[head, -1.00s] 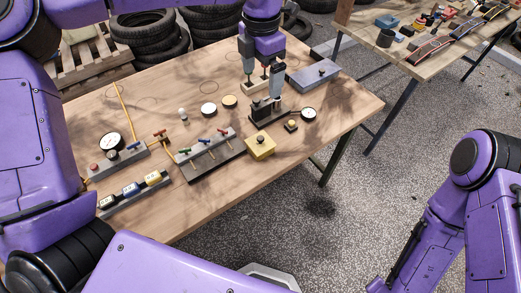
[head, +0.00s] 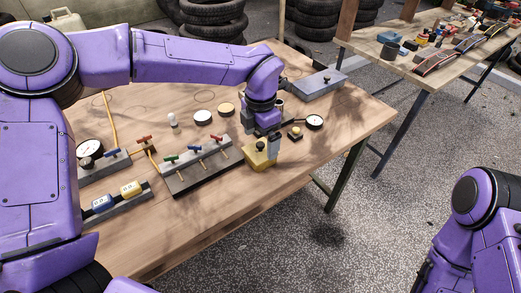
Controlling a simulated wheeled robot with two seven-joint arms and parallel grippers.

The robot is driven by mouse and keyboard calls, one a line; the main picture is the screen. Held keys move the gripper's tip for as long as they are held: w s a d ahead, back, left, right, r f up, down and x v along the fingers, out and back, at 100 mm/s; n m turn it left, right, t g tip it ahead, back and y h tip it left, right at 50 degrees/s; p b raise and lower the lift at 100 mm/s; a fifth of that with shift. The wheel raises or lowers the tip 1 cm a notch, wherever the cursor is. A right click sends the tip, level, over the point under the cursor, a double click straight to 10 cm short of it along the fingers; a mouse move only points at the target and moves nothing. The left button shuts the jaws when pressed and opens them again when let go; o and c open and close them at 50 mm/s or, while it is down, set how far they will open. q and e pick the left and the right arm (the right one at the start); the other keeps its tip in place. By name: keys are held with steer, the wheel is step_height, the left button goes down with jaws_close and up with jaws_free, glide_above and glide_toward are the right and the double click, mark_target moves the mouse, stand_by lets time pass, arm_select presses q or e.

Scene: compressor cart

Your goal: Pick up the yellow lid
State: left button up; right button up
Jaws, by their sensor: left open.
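The yellow lid (head: 256,163) is a square yellow piece with a small dark knob on top, and it rests on the wooden table right of the valve row. My left gripper (head: 266,147) points down right over the lid, with its fingers open around or beside the knob; I cannot tell if they touch it. The gripper hides the lid's back part. My right gripper is out of the picture; only my right arm shows at the lower right.
A valve rack (head: 197,165) with coloured handles stands left of the lid. A white-faced gauge (head: 315,122) and a small yellow-and-black piece (head: 295,133) lie to the right. A grey box (head: 315,84) is at the back. The table's front strip (head: 215,208) is clear.

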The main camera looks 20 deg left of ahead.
mark_target(257, 151)
arm_select(q)
step_height(257, 151, down, 3)
steer(key=shift+r, duration=0.2)
steer(key=c, duration=0.9)
steer(key=shift+r, duration=0.1)
steer(key=shift+c, duration=0.2)
